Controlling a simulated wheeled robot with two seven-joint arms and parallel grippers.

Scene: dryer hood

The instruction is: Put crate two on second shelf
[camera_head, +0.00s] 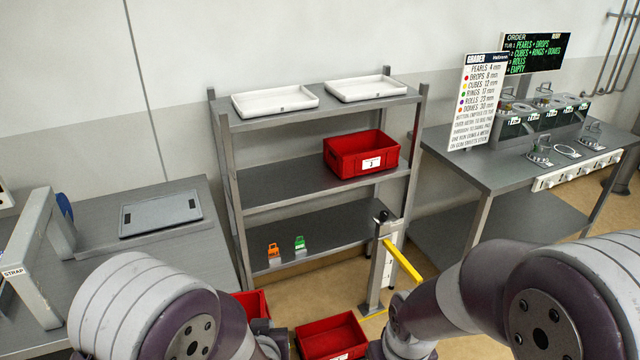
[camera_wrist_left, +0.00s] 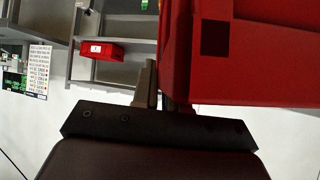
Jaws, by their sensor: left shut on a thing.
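A red crate (camera_wrist_left: 245,55) fills the upper right of the left wrist view, at my left gripper (camera_wrist_left: 158,88). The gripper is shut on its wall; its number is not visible. In the head view, part of a red crate (camera_head: 254,304) shows behind my left arm, which hides the gripper there. A second red crate (camera_head: 330,336) is at the bottom centre, low near the floor, its label cut off. The shelf rack's second shelf (camera_head: 280,185) holds a red crate (camera_head: 360,152) at its right end, its label hard to read.
The second shelf is bare on its left. Two white trays (camera_head: 275,97) stand on the top shelf. An orange clip (camera_head: 273,251) and a green one (camera_head: 300,244) sit on the lower shelf. A post with a yellow bar (camera_head: 403,262) stands before the rack's right side.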

